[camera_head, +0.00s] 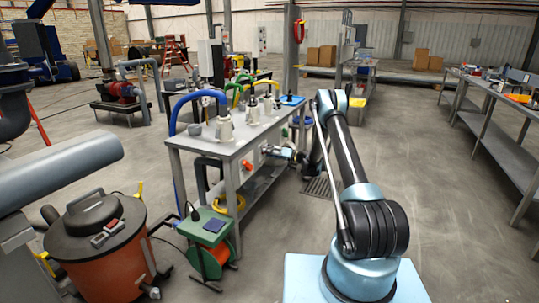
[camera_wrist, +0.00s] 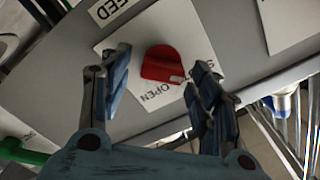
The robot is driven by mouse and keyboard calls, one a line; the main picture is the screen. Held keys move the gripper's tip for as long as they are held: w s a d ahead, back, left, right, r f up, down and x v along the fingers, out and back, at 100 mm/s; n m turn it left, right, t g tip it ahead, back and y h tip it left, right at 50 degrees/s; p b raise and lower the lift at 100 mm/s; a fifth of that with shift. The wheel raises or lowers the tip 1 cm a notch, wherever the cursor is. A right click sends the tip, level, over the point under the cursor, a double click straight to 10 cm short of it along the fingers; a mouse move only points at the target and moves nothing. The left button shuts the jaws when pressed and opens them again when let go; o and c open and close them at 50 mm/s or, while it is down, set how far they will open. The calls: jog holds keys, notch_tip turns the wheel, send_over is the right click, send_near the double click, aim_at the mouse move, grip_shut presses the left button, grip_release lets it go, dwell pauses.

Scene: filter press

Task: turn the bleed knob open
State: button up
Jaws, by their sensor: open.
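The bleed knob (camera_wrist: 161,63) is red and sits on a white label plate (camera_wrist: 190,30) in the wrist view, with the words "OPEN" and part of "SHUT" printed beside it. A sign ending in "FEED" or "BLEED" is partly cut off at the top edge. My gripper (camera_wrist: 160,85) is open, with one finger on each side of the knob in the picture. I see no clear contact between fingers and knob. In the head view my gripper (camera_head: 289,153) is at the side of the metal bench (camera_head: 222,152), and the knob cannot be made out there.
The bench top carries several pale fittings (camera_head: 224,128) with blue, green and yellow hoses. A green stool-like stand (camera_head: 203,226) and an orange drum (camera_head: 100,250) are in front at left. The floor right of my arm is clear up to a long workbench (camera_head: 500,125).

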jog(key=shift+c, duration=0.6)
jog(key=c, duration=1)
jog(key=shift+o, duration=0.2)
jog(key=shift+m, duration=0.3)
jog(key=m, duration=0.9)
jog(key=shift+w+d+f, duration=0.1)
jog(key=shift+w+f, duration=0.05)
jog(key=shift+f, duration=0.1)
jog(key=shift+o, duration=0.2)
jog(key=m, duration=0.4)
jog(key=shift+f, duration=0.15)
jog(key=shift+f+m, duration=0.1)
jog(key=shift+m, duration=2)
